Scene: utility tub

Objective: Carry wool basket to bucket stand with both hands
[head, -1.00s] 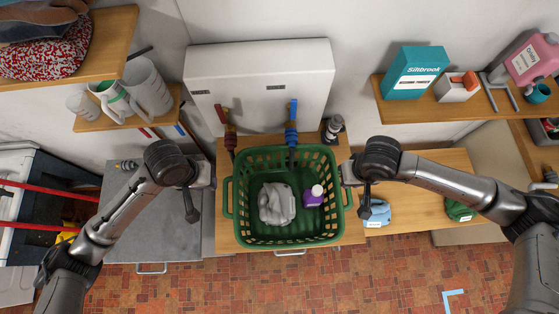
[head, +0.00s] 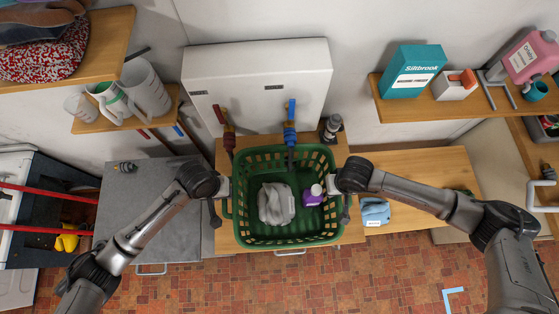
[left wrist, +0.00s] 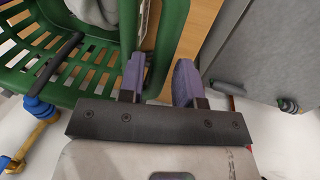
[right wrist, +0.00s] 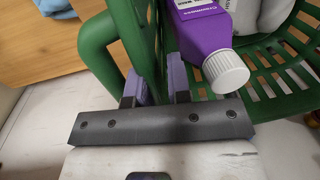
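The green wool basket (head: 290,240) stands upright on a wooden top below two taps. It holds a grey woolly bundle (head: 276,204) and a purple bottle with a white cap (head: 312,197). My left gripper (head: 224,187) is at the basket's left side. In the left wrist view its fingers (left wrist: 160,80) stand apart, with a green handle part between them. My right gripper (head: 334,186) is at the right side. In the right wrist view its fingers (right wrist: 160,82) straddle a green basket part, but their grip is unclear. I cannot identify the bucket stand.
A red-handled tap (head: 229,140) and a blue-handled tap (head: 290,135) rise close behind the basket. A grey top (head: 150,210) lies to the left, mostly clear. A folded blue cloth (head: 375,212) lies to the right. Loaded shelves hang on both sides.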

